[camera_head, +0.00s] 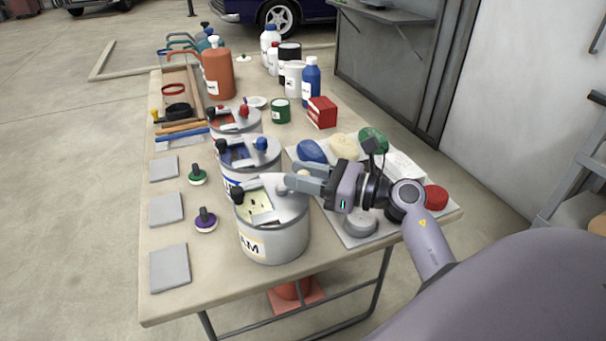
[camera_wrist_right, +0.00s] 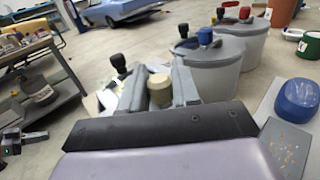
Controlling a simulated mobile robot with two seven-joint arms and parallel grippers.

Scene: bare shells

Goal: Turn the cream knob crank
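The cream knob (camera_wrist_right: 159,88) sits between the two fingers of my right gripper (camera_wrist_right: 158,84) in the right wrist view, with a finger close against each side. In the head view the knob (camera_head: 303,173) shows partly, with the right gripper (camera_head: 298,179) reaching it from the right. The knob is on the right side of the lid of the nearest grey can (camera_head: 272,238), which has cream patches on top and a label ending in "AM". A black knob (camera_head: 237,192) stands at the lid's left.
Two similar cans with a blue knob (camera_head: 261,144) and a red knob (camera_head: 244,112) stand behind. A tray (camera_head: 345,237) with coloured lumps lies under my right arm. Grey tiles (camera_head: 169,268) and small knobbed tools (camera_head: 205,220) lie left.

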